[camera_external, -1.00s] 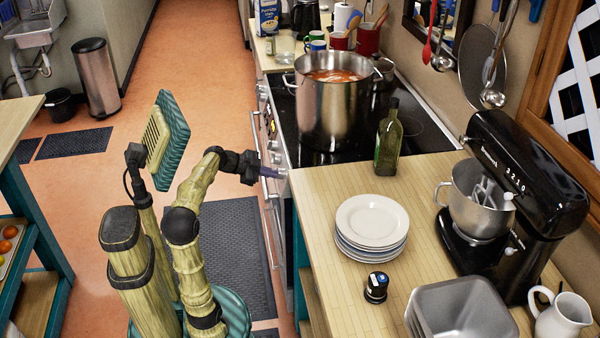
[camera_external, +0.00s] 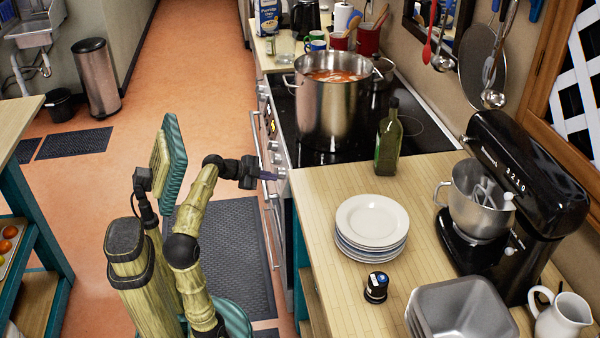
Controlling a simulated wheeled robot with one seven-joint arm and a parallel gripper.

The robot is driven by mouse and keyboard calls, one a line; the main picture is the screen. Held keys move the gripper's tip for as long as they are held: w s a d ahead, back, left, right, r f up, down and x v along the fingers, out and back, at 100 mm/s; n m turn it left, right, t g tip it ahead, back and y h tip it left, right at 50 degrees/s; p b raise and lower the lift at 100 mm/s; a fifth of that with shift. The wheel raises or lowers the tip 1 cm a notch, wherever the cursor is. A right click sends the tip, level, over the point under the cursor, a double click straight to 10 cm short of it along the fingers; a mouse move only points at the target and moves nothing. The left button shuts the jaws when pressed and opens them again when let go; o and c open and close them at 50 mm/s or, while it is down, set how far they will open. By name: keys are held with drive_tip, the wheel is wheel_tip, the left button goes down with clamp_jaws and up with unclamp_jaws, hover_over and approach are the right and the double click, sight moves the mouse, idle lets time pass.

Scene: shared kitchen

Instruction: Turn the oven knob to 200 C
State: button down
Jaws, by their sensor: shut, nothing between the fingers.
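The oven (camera_external: 281,205) stands along the right side, with its front panel facing left toward me. Several small silver knobs (camera_external: 273,146) run along the top of that front. My gripper (camera_external: 271,177) is shut with nothing in it. Its fingertips are at the near end of the panel, close to the nearest knob (camera_external: 281,172). I cannot tell whether they touch it. The knob markings and setting are too small to read.
A large pot (camera_external: 330,115) and a green bottle (camera_external: 388,140) stand on or beside the black cooktop. The near counter holds stacked plates (camera_external: 371,222), a black timer-like item (camera_external: 376,287) and a stand mixer (camera_external: 520,170).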

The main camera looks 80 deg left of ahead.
drive_tip(key=shift+s+f+b, duration=0.1)
drive_tip(key=shift+f+b, duration=0.5)
drive_tip(key=shift+b, duration=1.1)
drive_tip(key=shift+f+b, duration=0.25)
drive_tip(key=shift+b, duration=0.25)
drive_tip(key=shift+s+a+f+b, duration=0.2)
drive_tip(key=shift+f+b, duration=0.1)
drive_tip(key=shift+b, duration=0.2)
drive_tip(key=shift+r, duration=0.1)
